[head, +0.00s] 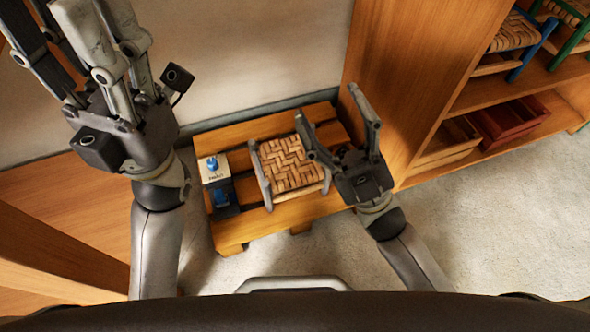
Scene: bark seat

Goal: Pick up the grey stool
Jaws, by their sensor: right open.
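The grey stool (288,163) has a woven tan seat and grey side rails, and it sits on a slatted wooden pallet (236,228). My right gripper (327,106) is open at the stool's right side. One finger lies over the seat's upper right edge in the picture, and the other is farther right, clear of the seat. I cannot tell whether a finger touches the stool. My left gripper (62,22) is raised at the upper left, open and empty, well apart from the stool.
A small white and blue box (214,169) stands on the pallet left of the stool. A wooden shelf (418,75) on the right holds a blue-framed stool (528,50) and a red crate (508,118). A wall is behind the pallet. The pale floor at lower right is clear.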

